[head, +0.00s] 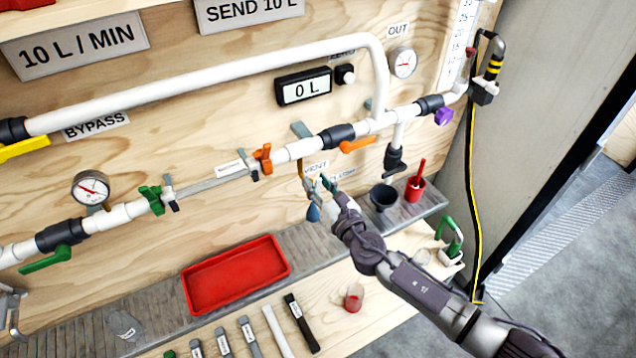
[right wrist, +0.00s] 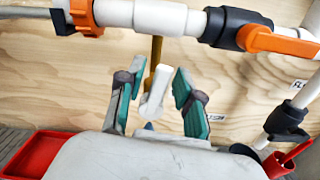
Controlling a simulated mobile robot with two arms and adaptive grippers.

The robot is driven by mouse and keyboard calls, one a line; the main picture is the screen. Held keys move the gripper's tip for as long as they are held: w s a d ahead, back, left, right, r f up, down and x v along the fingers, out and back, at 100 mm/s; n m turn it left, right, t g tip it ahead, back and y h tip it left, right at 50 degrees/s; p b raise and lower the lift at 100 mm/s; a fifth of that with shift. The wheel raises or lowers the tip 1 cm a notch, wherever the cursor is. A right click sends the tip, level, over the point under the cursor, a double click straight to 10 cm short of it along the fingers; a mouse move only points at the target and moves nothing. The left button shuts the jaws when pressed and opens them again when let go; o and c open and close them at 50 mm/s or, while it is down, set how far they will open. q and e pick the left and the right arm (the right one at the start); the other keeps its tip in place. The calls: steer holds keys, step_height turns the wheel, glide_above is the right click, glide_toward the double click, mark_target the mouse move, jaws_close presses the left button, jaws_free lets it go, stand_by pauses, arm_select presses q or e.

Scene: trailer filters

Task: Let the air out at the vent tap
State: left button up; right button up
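The vent tap hangs under the white pipe, beside the VENT label (head: 317,166). Its brass stem (right wrist: 156,52) runs down from the pipe in the right wrist view, with a white lever-like piece (right wrist: 154,92) below it. My right gripper (head: 324,186) is at the tap in the head view. In the right wrist view my right gripper (right wrist: 158,92) is open, with one teal-padded finger on each side of the white piece. I see a gap on both sides and cannot tell its depth between the fingers. A blue tip (head: 313,212) shows below. My left gripper is not in view.
An orange clamp handle (head: 263,158) and an orange valve lever (head: 357,145) sit on the pipe near my gripper. A red tray (head: 236,274), a dark cup (head: 383,196) and a red cup (head: 415,188) stand on the shelf below. Several tools lie in front.

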steer(key=shift+s, duration=0.1)
steer(key=v, duration=1.1)
steer(key=shift+s+d, duration=0.25)
steer(key=shift+s, duration=0.1)
steer(key=d+f+m+g+h+b, duration=0.1)
steer(key=d+f+m+h, duration=0.2)
steer(key=d+f+m, duration=0.5)
steer(key=d+f+m+g+h+b, duration=0.1)
steer(key=f+m+g+h, duration=0.2)
steer(key=f, duration=1)
steer(key=s+d+f+m+g+h, duration=0.1)
steer(key=s+d+f+m, duration=0.15)
steer(key=f, duration=0.25)
steer(key=s+d+f+m+g+b, duration=0.1)
steer(key=s+d+f+m, duration=0.15)
steer(key=f+m, duration=0.2)
steer(key=s+d+f+m+g+h, duration=0.1)
steer(key=s+d+f+m, duration=0.15)
steer(key=f, duration=0.35)
steer(key=s+d+f+m+g+h+b, duration=0.1)
steer(key=s+d+f+m+g+b, duration=0.15)
steer(key=s+f+m, duration=0.85)
steer(key=s+f+m+g, duration=0.2)
steer(key=s+f+m, duration=0.1)
steer(key=s, duration=0.9)
steer(key=s+f+m+g, duration=0.3)
steer(key=s+f, duration=0.2)
steer(key=s, duration=0.7)
steer(key=shift+s+f, duration=0.25)
steer(key=shift+f, duration=0.05)
